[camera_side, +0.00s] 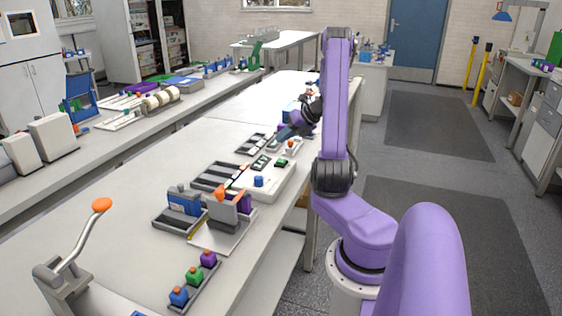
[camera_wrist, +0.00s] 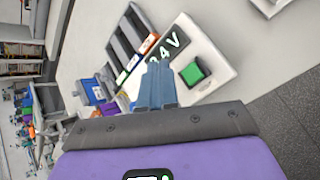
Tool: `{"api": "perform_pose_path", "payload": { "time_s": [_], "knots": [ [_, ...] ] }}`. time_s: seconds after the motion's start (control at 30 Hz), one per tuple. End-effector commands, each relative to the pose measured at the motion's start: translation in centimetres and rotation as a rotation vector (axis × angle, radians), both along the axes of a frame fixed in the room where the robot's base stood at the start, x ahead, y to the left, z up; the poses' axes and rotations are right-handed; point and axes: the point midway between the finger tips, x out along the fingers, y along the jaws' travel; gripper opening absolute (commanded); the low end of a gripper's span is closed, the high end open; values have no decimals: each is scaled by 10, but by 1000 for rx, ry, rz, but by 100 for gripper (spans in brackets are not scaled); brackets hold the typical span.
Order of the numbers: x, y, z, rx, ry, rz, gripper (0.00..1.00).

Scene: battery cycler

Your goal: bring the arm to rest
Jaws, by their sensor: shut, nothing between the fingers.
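My gripper (camera_side: 286,133) is over the far part of the bench in the side view, with its blue fingers pointing down and left. In the wrist view its blue fingers (camera_wrist: 156,84) are together and empty. A white cycler unit (camera_side: 272,184) stands on the bench below and nearer the side camera. It has a blue knob (camera_side: 258,181) and a green button (camera_side: 281,162). In the wrist view the white unit (camera_wrist: 216,78) shows a green square button (camera_wrist: 193,73) and a readout ending in "4 V", partly hidden by my fingers.
Dark slotted trays (camera_side: 214,176) lie beside the unit. A fixture with a blue block (camera_side: 184,200) and an orange-topped part (camera_side: 222,205) stands nearer. A lever with an orange knob (camera_side: 102,205) and a strip of coloured buttons (camera_side: 193,275) are at the front.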

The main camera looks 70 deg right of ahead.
Motion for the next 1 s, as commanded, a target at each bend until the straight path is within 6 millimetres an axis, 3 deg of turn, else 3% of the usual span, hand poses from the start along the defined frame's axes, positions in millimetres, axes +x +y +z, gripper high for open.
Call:
{"api": "perform_pose_path", "payload": {
  "time_s": [0.4, 0.53, 0.67, 0.8, 1.0],
  "knots": [
    [1, 1, 0, -3, 0, 7, 0],
    [15, 18, 2, -37, 10, 105, 0],
    [42, 59, 7, -122, 23, 338, 0],
    [67, 117, 12, -241, 25, 657, 0],
    [81, 199, 18, -411, -8, 1114, 0]
  ]
}}
